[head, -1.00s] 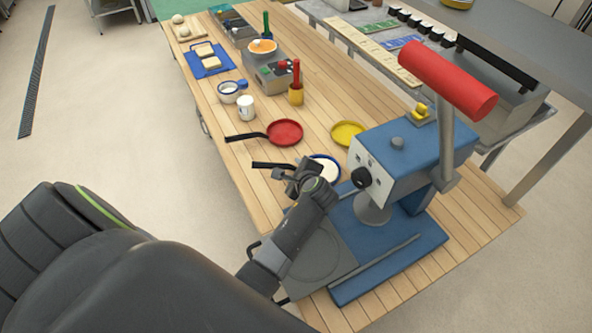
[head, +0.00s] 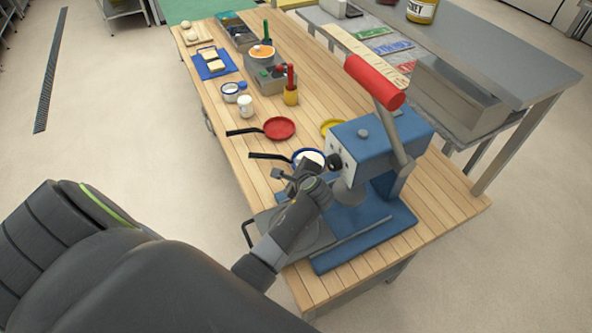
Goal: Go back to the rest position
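My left gripper (head: 284,181) is at the end of my dark arm, which comes in from the lower left. It is over the wooden table (head: 445,192), just in front of the blue-rimmed pan (head: 298,155) in the picture and left of the blue press (head: 376,141). I see nothing held in it, but its fingers are small and dark, so their opening is unclear. Whether it touches the pan or press cannot be told. My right gripper is out of view.
The press has a red handle (head: 375,82) and a grey plate beside my arm. A red pan (head: 279,128), a yellow pan (head: 332,125), a white cup (head: 245,107) and a yellow pot (head: 291,97) stand farther back. Open floor (head: 120,130) lies left of the table.

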